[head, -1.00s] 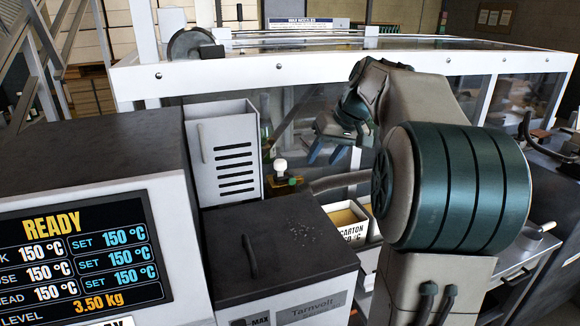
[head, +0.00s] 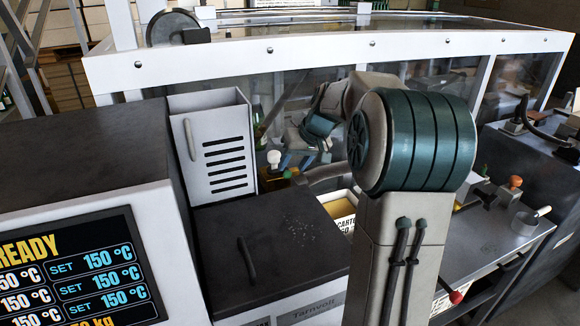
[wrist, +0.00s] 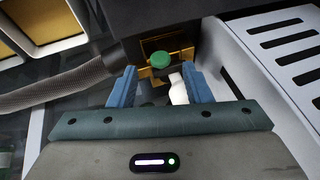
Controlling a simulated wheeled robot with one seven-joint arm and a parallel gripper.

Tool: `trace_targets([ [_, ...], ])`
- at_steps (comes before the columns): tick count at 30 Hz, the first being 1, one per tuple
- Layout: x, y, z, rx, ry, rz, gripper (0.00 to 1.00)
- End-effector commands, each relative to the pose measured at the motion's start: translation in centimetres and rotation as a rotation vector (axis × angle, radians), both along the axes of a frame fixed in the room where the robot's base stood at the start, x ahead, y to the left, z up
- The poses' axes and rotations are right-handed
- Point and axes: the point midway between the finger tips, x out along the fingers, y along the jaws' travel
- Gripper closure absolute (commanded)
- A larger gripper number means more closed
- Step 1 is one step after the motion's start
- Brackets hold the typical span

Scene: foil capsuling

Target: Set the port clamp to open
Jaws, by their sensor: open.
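A small brass-coloured fitting (wrist: 178,52) with a round green knob (wrist: 160,60) sits at the hose end against the dark machine; I take it for the port clamp, though no label shows. A white rounded knob (wrist: 178,92) stands close by; it also shows in the head view (head: 274,157). My gripper (wrist: 158,78) is open, its blue fingers apart on either side of the green and white knobs. I see no contact. In the head view my gripper (head: 296,162) is just right of the white knob. Whether the clamp is open or shut cannot be told.
A ribbed hose (wrist: 65,92) runs left from the fitting. A white slotted panel (head: 220,155) stands close on one side. The dark-lidded box (head: 270,240), an open carton (head: 340,205) and a clear-walled enclosure (head: 330,50) surround the spot. Little free room there.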

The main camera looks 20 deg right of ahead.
Motion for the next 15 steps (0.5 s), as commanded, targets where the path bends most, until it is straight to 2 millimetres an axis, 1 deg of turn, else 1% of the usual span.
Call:
trace_targets([
  [1,0.3,0.3,-0.7,0.002,0.004,0.002,0.55],
  [3,0.6,0.5,-1.4,0.001,0.003,0.002,0.55],
  [6,1.0,0.7,-2.2,0.0,0.001,0.003,0.55],
  [9,1.1,0.8,-2.5,0.0,0.0,0.002,0.55],
  [15,1.1,0.8,-2.6,-0.001,0.0,0.002,0.55],
])
